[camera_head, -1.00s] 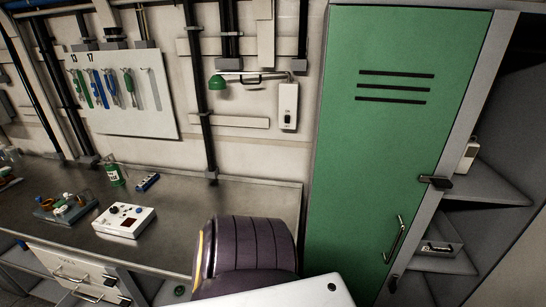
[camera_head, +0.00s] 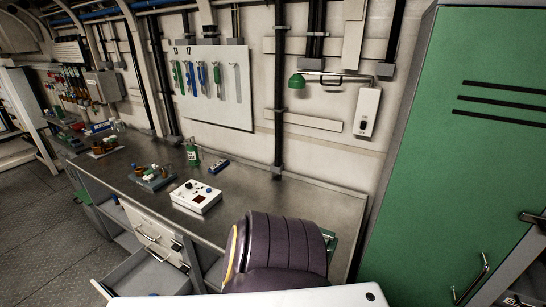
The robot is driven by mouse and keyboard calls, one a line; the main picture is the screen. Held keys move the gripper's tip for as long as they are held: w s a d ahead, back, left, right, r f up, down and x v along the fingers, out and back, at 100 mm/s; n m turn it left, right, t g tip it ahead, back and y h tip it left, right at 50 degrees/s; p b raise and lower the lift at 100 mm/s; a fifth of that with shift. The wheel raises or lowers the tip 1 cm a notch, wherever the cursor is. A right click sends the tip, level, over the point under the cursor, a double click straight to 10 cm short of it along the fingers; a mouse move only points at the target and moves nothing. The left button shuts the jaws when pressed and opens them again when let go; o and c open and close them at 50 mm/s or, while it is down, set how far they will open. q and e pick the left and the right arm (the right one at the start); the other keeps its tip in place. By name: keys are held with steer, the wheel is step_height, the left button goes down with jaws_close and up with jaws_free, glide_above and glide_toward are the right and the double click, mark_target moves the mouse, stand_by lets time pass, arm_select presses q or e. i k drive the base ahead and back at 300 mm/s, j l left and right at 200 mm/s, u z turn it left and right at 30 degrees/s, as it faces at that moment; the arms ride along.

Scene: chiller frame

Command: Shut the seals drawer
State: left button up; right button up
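Under the workbench (camera_head: 290,195) is a white drawer unit (camera_head: 140,218) with bar handles on its shut upper fronts. Below these, a grey drawer (camera_head: 136,274) stands pulled out toward the lower left, its inside partly in view and its handle near the bottom edge. No label is readable, so I cannot tell from lettering which is the seals drawer. Neither of my grippers is in view.
A dark purple padded chair back (camera_head: 275,248) stands before the bench, right of the drawers. A white control box (camera_head: 196,197) and small parts lie on the bench. A green locker (camera_head: 450,150) is at right. Floor (camera_head: 50,225) at left is clear.

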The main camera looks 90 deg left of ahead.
mark_target(142, 275)
steer(key=u, duration=1.1)
steer(key=k+u, duration=0.1)
steer(key=u, duration=1)
steer(key=k+u, duration=0.1)
steer(key=u, duration=1)
steer(key=j+u, duration=0.1)
steer(key=u, duration=0.45)
steer(key=j+u, duration=0.1)
steer(key=u, duration=0.45)
steer(key=k, duration=0.05)
